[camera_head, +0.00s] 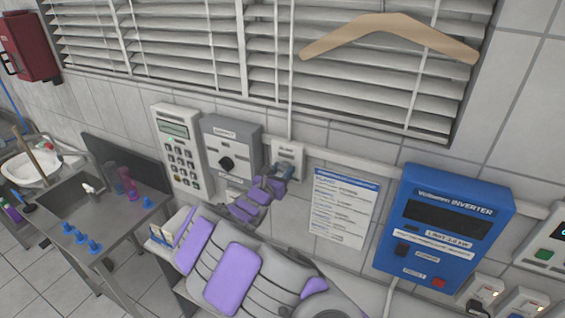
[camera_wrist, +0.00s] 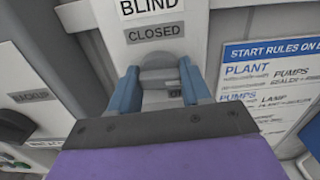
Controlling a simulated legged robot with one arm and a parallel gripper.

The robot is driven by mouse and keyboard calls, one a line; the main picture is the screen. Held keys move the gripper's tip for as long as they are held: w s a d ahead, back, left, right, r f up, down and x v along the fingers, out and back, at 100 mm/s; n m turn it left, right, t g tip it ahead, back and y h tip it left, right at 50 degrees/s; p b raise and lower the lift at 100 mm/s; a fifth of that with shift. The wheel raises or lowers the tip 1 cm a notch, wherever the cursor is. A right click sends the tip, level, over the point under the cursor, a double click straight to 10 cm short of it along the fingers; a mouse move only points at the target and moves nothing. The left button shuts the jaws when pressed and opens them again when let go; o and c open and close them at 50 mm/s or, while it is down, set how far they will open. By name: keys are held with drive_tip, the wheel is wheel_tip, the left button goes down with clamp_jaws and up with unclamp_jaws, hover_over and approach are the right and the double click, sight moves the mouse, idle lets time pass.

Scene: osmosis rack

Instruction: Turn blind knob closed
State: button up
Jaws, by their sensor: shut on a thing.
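The blind knob (camera_wrist: 158,63) is a grey round knob on a pale wall plate (camera_wrist: 196,9) labelled "BLIND". A "CLOSED" label (camera_wrist: 155,33) sits above the knob, and a lower label is mostly hidden by the knob and gripper. My gripper (camera_wrist: 158,84) has blue-grey fingers on the left and right sides of the knob and is shut on it. In the head view, my gripper (camera_head: 281,171) covers the knob at the plate (camera_head: 289,149). The knob's pointer cannot be made out. The window blind (camera_head: 185,40) has its slats visibly apart.
A grey box with a black knob (camera_head: 226,163) and a keypad panel (camera_head: 178,150) are left of the plate. A rules sheet (camera_head: 342,207) and blue inverter (camera_head: 443,225) are right. A wooden hanger (camera_head: 390,27) is in front of the blind. A metal sink table (camera_head: 115,215) stands left.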

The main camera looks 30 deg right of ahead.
drive_tip(key=n+p, duration=0.3)
drive_tip(key=n, duration=0.1)
drive_tip(key=shift+f+n, duration=0.15)
drive_tip(key=shift+n, duration=0.25)
drive_tip(key=n+p, duration=0.2)
drive_tip(key=n, duration=0.2)
drive_tip(key=shift+n, duration=0.3)
drive_tip(key=n+p, duration=0.1)
drive_tip(key=n, duration=0.5)
drive_tip(key=n+p, duration=0.1)
drive_tip(key=n, duration=0.2)
drive_tip(key=shift+a+f, duration=0.1)
drive_tip(key=shift+f, duration=0.1)
drive_tip(key=shift+n, duration=0.3)
drive_tip(key=o, duration=1)
drive_tip(key=shift+w+a, duration=0.15)
drive_tip(key=shift+o, duration=0.2)
drive_tip(key=shift+a+r, duration=0.1)
drive_tip(key=shift+r, duration=0.05)
